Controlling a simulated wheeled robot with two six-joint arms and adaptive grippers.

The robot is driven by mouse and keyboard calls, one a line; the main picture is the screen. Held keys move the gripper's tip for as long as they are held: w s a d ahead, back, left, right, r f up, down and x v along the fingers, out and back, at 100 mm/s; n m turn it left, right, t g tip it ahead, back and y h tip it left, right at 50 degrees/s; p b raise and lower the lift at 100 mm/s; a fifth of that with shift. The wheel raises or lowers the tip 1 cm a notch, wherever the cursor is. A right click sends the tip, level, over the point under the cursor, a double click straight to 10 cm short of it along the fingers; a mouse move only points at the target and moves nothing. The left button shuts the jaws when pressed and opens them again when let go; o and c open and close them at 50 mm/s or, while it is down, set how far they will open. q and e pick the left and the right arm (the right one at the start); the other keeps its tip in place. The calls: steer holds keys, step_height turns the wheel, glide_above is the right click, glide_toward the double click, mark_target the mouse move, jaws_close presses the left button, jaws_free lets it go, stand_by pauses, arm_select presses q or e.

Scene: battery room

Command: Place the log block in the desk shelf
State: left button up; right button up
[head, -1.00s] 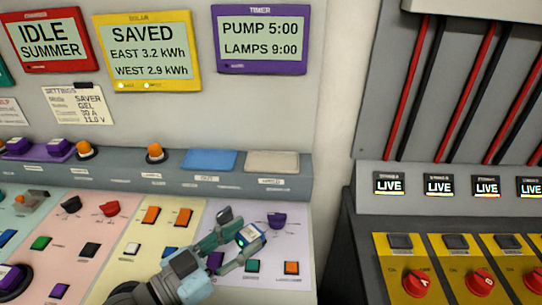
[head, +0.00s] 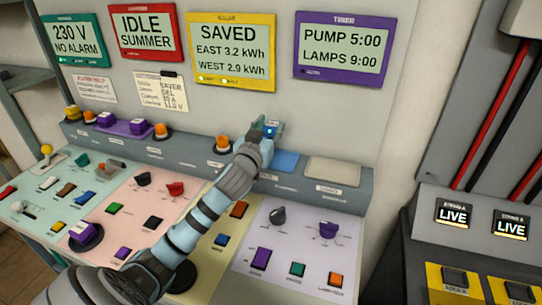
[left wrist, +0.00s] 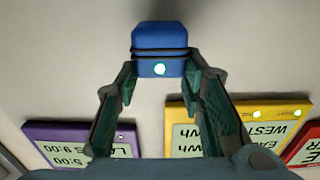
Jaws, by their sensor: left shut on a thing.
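The log block (left wrist: 160,38) is a dark blue box with a dark band and a small bright light, in the left wrist view. My left gripper (left wrist: 160,74) is shut on it, one finger at each side. In the head view the left gripper (head: 268,138) reaches over the desk's raised ledge; only a little of the block (head: 271,130) shows past its fingers. The ledge (head: 190,160) looks like the desk shelf. It has a blue pad (head: 287,162) just right of the gripper and a pale pad (head: 333,171) further right. The block appears above the ledge, near the wall.
Orange lamp buttons (head: 161,130) and a purple switch box (head: 125,127) stand on the ledge's left part. Knobs and switches cover the sloping desk below my arm. Display panels (head: 344,47) hang on the wall behind. A dark cabinet (head: 470,235) stands at the right.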

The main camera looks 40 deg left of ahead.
arm_select(q)
step_height(320, 180, down, 8)
steer(key=shift+r+b, duration=0.2)
steer(key=shift+b, duration=0.5)
steer(key=shift+f, duration=0.1)
steer(key=o, duration=1.3)
steer(key=shift+c, duration=0.2)
steer(key=shift+s+d, duration=0.1)
steer(key=shift+s, duration=0.05)
steer(key=v, duration=1.1)
steer(key=shift+s, duration=0.4)
steer(key=shift+d, duration=0.1)
